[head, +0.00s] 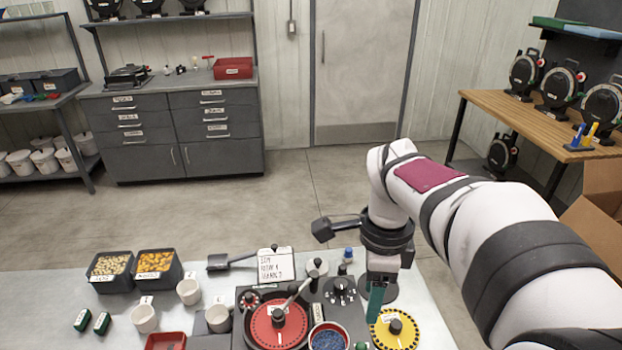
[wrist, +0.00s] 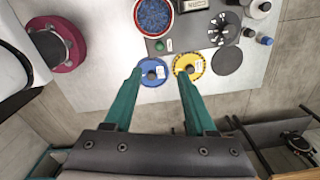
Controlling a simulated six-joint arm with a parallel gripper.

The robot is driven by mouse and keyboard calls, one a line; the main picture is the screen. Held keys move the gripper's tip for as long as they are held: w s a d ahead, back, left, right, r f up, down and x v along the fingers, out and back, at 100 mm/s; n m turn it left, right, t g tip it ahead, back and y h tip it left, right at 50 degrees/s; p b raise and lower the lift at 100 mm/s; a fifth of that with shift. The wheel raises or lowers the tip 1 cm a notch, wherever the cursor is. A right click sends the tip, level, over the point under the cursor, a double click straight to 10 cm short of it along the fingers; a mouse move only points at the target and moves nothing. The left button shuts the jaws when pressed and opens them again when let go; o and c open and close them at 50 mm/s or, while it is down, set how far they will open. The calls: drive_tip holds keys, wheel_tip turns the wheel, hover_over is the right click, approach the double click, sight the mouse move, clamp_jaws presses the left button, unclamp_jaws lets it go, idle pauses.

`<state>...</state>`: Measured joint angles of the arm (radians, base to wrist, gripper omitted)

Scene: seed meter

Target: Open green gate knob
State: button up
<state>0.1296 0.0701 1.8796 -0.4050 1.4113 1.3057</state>
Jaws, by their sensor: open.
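The green knob (wrist: 168,45) shows in the wrist view on the grey base of the seed meter, just below the red-rimmed bowl of blue seeds (wrist: 153,14). In the head view a small part of the green knob (head: 361,346) shows at the bottom edge, right of the bowl (head: 328,338). My gripper (head: 375,302) is open and empty above the table, behind and right of the knob. In the wrist view the teal fingers of my gripper (wrist: 158,75) are spread wide, and the knob lies beyond their tips, apart from them.
A yellow disc (head: 402,332) and a blue disc (wrist: 151,75) lie near the knob. A red disc (head: 276,324) with a dark handle sits left of the bowl. A black dial (head: 340,290), bottles and white cups (head: 189,291) crowd the table. Bare table shows near its right edge.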

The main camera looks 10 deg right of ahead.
sight(362, 345)
wheel_tip(362, 345, down, 14)
drive_tip(key=shift+f, duration=0.15)
clamp_jaws()
